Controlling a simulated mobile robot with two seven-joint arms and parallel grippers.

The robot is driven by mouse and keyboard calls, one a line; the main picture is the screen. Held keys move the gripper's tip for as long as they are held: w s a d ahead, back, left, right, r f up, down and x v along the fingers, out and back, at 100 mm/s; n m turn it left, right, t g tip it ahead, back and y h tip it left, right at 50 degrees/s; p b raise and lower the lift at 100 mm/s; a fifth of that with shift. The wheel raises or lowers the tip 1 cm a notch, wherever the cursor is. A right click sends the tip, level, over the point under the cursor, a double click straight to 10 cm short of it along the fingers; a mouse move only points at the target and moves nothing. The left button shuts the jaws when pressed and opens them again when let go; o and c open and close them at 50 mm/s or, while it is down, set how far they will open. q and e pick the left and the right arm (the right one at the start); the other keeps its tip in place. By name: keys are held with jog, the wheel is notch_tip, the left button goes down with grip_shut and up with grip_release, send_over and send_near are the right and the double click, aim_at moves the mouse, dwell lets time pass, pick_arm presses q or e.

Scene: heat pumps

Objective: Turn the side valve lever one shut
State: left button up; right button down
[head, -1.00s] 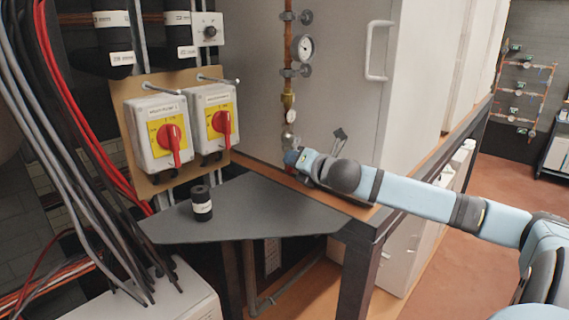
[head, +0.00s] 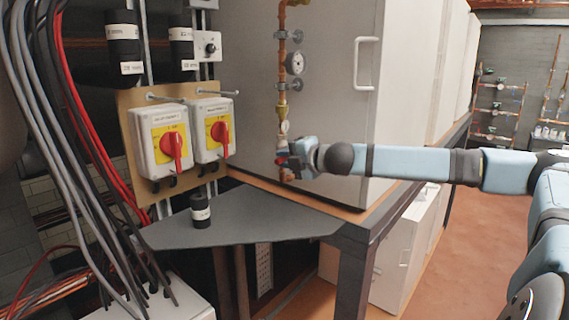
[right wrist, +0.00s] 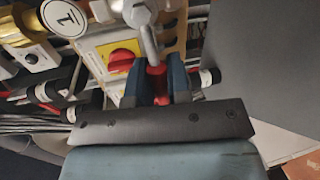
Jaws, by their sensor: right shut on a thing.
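The side valve is on the copper pipe (head: 282,95) that runs down the front of the large grey cabinet. Its red lever (right wrist: 157,84) shows between the two dark blue fingers of my right gripper (right wrist: 152,82) in the right wrist view. In the head view my right gripper (head: 283,161) is at the lower end of the pipe and hides most of the valve. The right gripper is shut on the lever. A round white tag marked 1 (right wrist: 63,17) shows at the wrist view's upper left. My left gripper is not in view.
Two switch boxes with red rotary handles (head: 174,146) (head: 221,135) are mounted left of the pipe. A grey shelf (head: 250,222) below carries a black cylinder (head: 200,209). Cables hang at the left.

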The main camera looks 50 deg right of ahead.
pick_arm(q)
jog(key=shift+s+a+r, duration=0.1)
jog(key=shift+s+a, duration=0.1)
pick_arm(e)
jog(key=shift+r+m, duration=0.3)
jog(key=shift+m, duration=0.1)
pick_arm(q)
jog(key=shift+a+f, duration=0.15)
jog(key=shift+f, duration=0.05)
pick_arm(e)
jog(key=c, duration=1.1)
grip_release()
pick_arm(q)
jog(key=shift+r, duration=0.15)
